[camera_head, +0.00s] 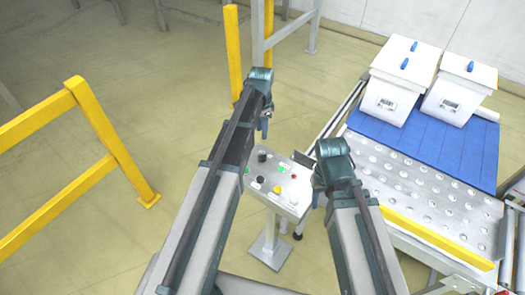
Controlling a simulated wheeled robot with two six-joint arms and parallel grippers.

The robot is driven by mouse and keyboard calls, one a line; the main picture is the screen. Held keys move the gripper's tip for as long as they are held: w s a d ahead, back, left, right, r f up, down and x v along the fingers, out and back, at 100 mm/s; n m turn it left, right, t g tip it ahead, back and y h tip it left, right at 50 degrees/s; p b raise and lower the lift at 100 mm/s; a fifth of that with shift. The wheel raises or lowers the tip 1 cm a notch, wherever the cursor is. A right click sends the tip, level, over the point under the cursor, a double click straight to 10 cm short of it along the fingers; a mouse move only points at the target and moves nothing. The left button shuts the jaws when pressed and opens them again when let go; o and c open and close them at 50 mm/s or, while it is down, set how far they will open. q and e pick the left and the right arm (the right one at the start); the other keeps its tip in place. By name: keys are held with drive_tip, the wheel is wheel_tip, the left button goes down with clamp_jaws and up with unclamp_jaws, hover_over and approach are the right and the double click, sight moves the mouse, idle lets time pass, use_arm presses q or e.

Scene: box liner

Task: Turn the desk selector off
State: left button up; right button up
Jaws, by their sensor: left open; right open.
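The control desk (294,208) is a pale panel on a post, standing between my two arms. Its top carries a black knob (262,155) at the back, another black knob (260,179) nearer the front, a yellow button (277,189), a red button (293,177) and a small green one (280,169). Which knob is the selector, and its setting, is too small to tell. My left gripper (265,130) is small in view, open, above and behind the desk, apart from it. My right gripper (315,201) is open, mostly hidden by its arm, at the desk's right side.
A roller-ball table (415,190) with a blue mat (440,150) stands at right, bearing two white boxes (402,75) with blue handles. A yellow rail (95,125) stands at left and a yellow post (233,50) behind. The floor between rail and desk is clear.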

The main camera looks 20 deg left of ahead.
sight(262, 155)
use_arm(q)
wheel_tip(262, 155, down, 14)
drive_tip(key=b, duration=1.3)
drive_tip(key=shift+r, duration=0.2)
clamp_jaws()
